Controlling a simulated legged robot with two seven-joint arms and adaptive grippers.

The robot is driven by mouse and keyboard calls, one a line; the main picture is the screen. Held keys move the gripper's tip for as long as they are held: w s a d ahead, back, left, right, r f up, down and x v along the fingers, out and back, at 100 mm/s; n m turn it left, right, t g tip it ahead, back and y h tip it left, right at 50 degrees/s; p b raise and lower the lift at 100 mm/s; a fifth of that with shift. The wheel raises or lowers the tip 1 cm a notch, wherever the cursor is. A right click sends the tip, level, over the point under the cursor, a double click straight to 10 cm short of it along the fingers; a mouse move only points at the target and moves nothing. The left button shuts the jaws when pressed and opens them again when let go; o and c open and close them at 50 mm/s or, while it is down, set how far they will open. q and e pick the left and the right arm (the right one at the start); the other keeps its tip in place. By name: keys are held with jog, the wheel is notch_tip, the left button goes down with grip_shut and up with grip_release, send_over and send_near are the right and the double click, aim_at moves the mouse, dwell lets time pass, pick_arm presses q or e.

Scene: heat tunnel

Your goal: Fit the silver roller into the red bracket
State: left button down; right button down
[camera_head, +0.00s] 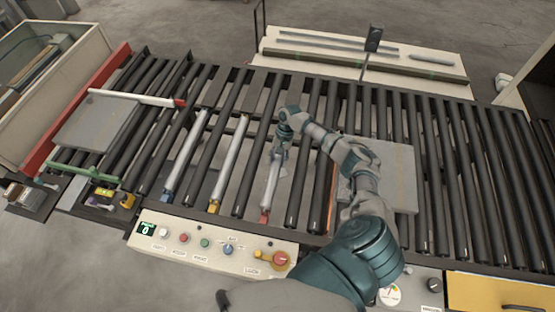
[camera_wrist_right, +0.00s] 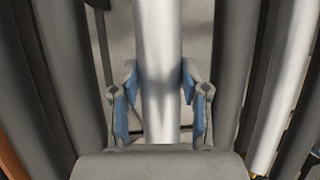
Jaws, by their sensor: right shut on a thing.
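The silver roller (camera_head: 271,181) lies lengthwise in a gap between the dark conveyor rollers, in line with them. Its near end is at the red bracket (camera_head: 265,216) on the conveyor's front rail; I cannot tell whether it is seated in it. My right gripper (camera_head: 280,150) is at the upper part of this roller and shut on it. In the right wrist view, the blue-padded fingers (camera_wrist_right: 160,112) stand on either side of the silver roller (camera_wrist_right: 159,60). The roller's far end is hidden by my gripper and arm. My left gripper is not in view.
Two more silver rollers lie to the left, at a blue bracket (camera_head: 168,196) and a yellow bracket (camera_head: 213,207). A control panel (camera_head: 210,242) with buttons runs along the front. A grey plate (camera_head: 398,178) lies right of my arm. A red-tipped white bar (camera_head: 135,97) crosses the left end.

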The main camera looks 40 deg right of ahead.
jog(key=shift+f+b, duration=0.4)
jog(key=shift+f, duration=1.05)
jog(key=c, duration=0.5)
grip_release()
jog(key=v, duration=1.2)
